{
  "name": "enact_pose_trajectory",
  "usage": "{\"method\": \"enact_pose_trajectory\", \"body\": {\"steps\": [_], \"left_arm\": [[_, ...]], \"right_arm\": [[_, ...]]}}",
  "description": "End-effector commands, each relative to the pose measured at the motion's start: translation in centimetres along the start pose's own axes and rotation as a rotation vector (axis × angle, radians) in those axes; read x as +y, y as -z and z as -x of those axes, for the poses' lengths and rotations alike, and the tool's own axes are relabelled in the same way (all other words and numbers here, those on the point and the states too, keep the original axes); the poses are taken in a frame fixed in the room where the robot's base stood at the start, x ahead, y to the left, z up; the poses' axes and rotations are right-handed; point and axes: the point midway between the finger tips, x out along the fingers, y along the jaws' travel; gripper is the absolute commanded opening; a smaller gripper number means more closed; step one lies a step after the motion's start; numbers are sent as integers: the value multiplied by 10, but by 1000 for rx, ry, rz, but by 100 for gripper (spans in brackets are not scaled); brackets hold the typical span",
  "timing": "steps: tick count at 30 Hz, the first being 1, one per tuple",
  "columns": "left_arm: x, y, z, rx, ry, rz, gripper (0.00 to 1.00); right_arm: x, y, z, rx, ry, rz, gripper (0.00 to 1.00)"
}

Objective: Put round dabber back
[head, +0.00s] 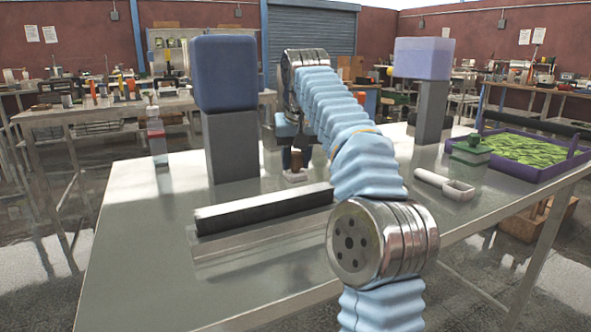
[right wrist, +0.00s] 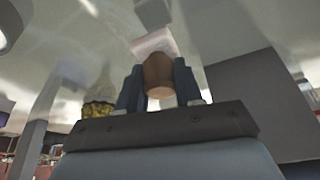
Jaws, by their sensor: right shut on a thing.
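My right gripper (head: 296,156) is at the middle of the table, seen beyond my blue-sleeved arm. It is shut on a brown, rounded piece, which I take to be the round dabber (right wrist: 158,76). In the right wrist view this piece sits between the two dark fingers of the right gripper (right wrist: 159,88). A small white block (head: 295,176) is just below the brown piece; it also shows in the right wrist view (right wrist: 154,42). I cannot tell whether the two touch. My left gripper is not in view.
A long black-topped bar (head: 262,212) lies in front of the gripper. A blue block on a grey pillar (head: 230,145) stands left, a lilac one on a pillar (head: 431,110) right. A white scoop (head: 446,186), green-topped piece (head: 470,150) and purple tray (head: 522,168) are right. The front left table is clear.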

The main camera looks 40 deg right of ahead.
Motion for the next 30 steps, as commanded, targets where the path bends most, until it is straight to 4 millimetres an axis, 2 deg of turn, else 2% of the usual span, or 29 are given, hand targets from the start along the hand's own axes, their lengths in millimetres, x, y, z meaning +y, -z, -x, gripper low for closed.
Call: {"method": "enact_pose_trajectory", "body": {"steps": [7, 19, 20, 24, 30], "left_arm": [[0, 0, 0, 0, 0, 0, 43], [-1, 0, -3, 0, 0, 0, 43], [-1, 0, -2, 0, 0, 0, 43], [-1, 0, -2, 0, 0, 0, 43], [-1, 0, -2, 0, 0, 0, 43]], "right_arm": [[-1, -11, -23, 0, 1, 1, 10], [-1, -13, -29, 0, 0, 1, 10], [-1, -13, -27, 1, 0, 1, 39], [-1, -13, -27, 0, 0, 1, 60], [-1, -13, -27, 0, 0, 1, 60]]}}
